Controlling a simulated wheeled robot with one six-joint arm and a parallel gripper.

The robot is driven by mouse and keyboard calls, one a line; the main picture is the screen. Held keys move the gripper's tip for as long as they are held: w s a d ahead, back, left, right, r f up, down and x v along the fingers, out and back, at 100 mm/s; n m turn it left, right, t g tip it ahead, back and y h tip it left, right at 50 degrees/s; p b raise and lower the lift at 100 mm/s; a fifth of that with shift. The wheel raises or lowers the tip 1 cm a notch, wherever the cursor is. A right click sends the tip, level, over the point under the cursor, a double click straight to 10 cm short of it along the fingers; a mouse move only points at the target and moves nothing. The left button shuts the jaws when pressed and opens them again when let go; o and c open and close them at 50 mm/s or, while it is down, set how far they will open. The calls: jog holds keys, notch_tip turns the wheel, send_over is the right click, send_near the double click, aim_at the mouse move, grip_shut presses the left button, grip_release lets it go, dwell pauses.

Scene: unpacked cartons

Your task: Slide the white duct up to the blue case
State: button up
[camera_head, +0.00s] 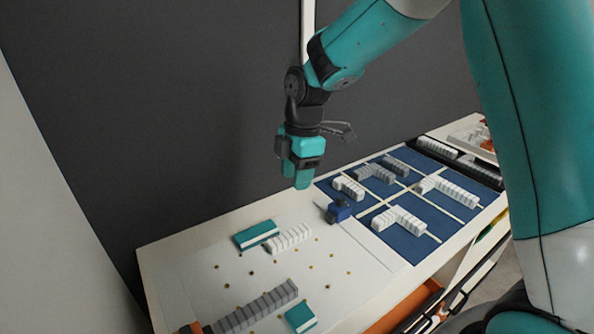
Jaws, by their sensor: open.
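A white ribbed duct (290,238) lies on the white board, close beside a teal and white block on its left. A small dark blue case (339,211) stands to its upper right, near the edge of the blue mat, with a clear gap between the two. My gripper (302,181) hangs above the back of the board, above and left of the blue case. It is apart from the duct and holds nothing that I can see. Its fingertips overlap in this view, so the gap between them is hidden.
The teal block (256,235) stands beside the duct. A long grey duct (255,309) and another teal block (300,317) lie at the front. The blue mat (408,244) carries several white and grey ducts. The board right of the white duct is clear.

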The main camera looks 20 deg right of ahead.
aim_at(290, 234)
jog(key=shift+w+d+f+n, duration=0.4)
jog(key=shift+w+f+n, duration=0.1)
jog(key=shift+w+f, duration=0.25)
jog(key=shift+r, duration=0.1)
jog(key=f+p, duration=0.1)
jog(key=f, duration=0.4)
jog(key=a+f+p, duration=0.1)
jog(key=f, duration=0.5)
jog(key=a+f+p, duration=0.1)
jog(key=f, duration=0.5)
jog(key=shift+s+f+p, duration=0.15)
jog(key=shift+p, duration=0.2)
jog(key=shift+c, duration=0.2)
jog(key=c, duration=0.6)
